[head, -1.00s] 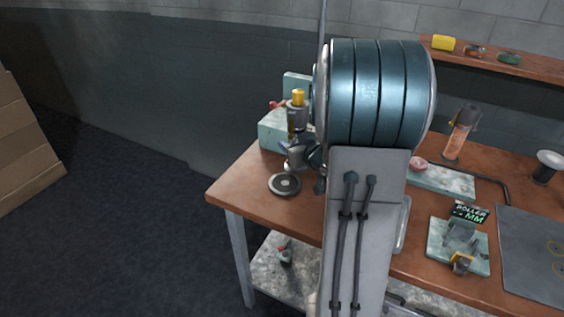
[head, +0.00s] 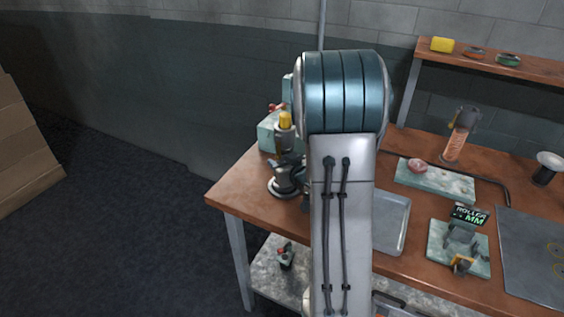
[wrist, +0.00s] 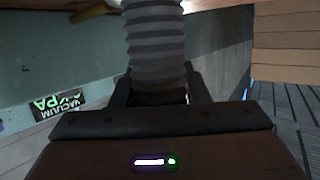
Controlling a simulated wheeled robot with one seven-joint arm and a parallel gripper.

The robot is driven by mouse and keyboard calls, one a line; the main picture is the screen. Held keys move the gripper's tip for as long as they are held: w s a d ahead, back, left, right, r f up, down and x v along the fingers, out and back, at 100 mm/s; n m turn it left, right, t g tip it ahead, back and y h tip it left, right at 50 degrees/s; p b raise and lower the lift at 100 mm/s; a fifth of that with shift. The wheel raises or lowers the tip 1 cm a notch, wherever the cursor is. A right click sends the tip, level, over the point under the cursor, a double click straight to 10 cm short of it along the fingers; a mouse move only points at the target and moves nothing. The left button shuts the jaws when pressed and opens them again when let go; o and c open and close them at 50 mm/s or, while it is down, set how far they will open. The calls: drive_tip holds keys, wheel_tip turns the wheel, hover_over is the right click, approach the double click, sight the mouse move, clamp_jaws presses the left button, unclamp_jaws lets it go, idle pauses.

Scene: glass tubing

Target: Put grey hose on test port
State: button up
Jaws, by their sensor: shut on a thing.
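In the wrist view my gripper (wrist: 158,92) is shut on the grey hose (wrist: 155,42), a ribbed grey tube that runs out of the top of the picture between the two dark fingers. Its far end is out of view. In the head view my wrist hangs over the table's left end, above a dark round disc (head: 280,192); my arm hides part of this area. A pale green box (head: 267,132) with a red part stands behind it. I cannot make out the test port clearly.
The wooden table (head: 238,190) carries a metal tray (head: 392,222), a roller fixture (head: 462,245) and a pale slab (head: 435,180) to the right of my arm. Open floor lies left of the table.

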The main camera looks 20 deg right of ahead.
drive_tip(key=shift+f, duration=0.15)
drive_tip(key=o, duration=1.2)
drive_tip(key=shift+r+p, duration=0.3)
drive_tip(key=shift+r, duration=0.1)
drive_tip(key=a+b+v, duration=0.1)
drive_tip(key=b+v, duration=0.7)
drive_tip(key=v, duration=0.4)
drive_tip(key=s+a+f+g, duration=0.1)
drive_tip(key=s+a+g, duration=0.3)
drive_tip(key=s+a, duration=0.1)
drive_tip(key=s+a+f+g, duration=0.2)
drive_tip(key=s+a+g, duration=0.2)
drive_tip(key=s+a, duration=0.1)
drive_tip(key=s+a+f+g, duration=0.2)
drive_tip(key=s+a+g, duration=0.2)
drive_tip(key=s+a, duration=0.1)
drive_tip(key=shift+a+f+h, duration=0.1)
drive_tip(key=shift+a+h, duration=0.05)
drive_tip(key=shift+h, duration=0.15)
